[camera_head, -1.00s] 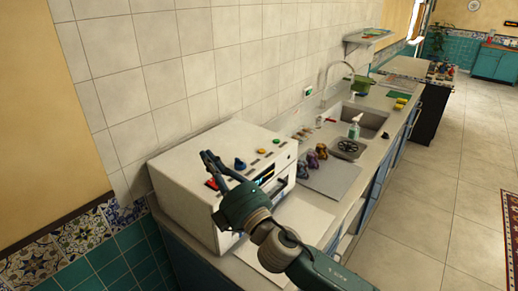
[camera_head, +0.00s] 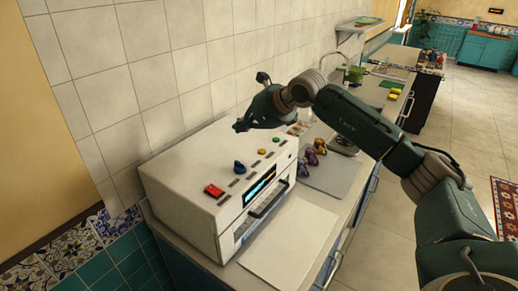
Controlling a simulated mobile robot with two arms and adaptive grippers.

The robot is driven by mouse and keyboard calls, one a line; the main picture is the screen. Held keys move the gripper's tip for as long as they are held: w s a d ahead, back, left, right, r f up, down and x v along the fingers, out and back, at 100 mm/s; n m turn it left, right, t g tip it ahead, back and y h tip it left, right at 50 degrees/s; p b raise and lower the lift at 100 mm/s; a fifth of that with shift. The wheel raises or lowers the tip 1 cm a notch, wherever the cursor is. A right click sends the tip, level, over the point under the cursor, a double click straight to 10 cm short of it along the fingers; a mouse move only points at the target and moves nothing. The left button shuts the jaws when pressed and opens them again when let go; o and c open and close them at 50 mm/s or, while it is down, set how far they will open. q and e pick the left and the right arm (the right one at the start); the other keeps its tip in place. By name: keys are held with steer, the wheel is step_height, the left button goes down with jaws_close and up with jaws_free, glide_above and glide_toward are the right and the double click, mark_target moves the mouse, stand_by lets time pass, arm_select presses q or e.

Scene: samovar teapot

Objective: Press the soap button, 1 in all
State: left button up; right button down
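A white boxy machine (camera_head: 190,175) stands on the counter, with a row of controls on its sloping top. They are a red button (camera_head: 214,190), a blue knob (camera_head: 239,167), a yellow button (camera_head: 262,151) and a green button (camera_head: 276,139). Labels are too small to read, so I cannot tell which is the soap button. My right gripper (camera_head: 251,102) is above the far end of the machine, fingers apart and empty, pointing left. It appears clear of the buttons. My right forearm hides part of the counter and sink behind it. My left gripper is out of view.
Several small coloured figures (camera_head: 314,153) stand on the counter beyond the machine. A pale board (camera_head: 290,240) lies in front of it. The tiled wall (camera_head: 165,75) rises close behind. Open floor (camera_head: 385,235) lies to the right.

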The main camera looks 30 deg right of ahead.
mark_target(263, 152)
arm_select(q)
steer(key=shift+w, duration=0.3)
arm_select(e)
steer(key=d+r+h, duration=0.1)
steer(key=d+h, duration=0.1)
steer(key=d, duration=0.5)
steer(key=shift+s+d+m+g+h, duration=0.15)
steer(key=shift+d+m+g+h, duration=0.15)
steer(key=shift+d+m, duration=0.1)
arm_select(q)
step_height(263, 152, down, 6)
steer(key=b, duration=0.6)
arm_select(e)
step_height(263, 152, down, 9)
steer(key=shift+r, duration=0.15)
arm_select(q)
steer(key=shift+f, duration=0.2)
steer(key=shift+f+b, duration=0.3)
steer(key=shift+b, duration=0.25)
arm_select(e)
steer(key=shift+f, duration=0.4)
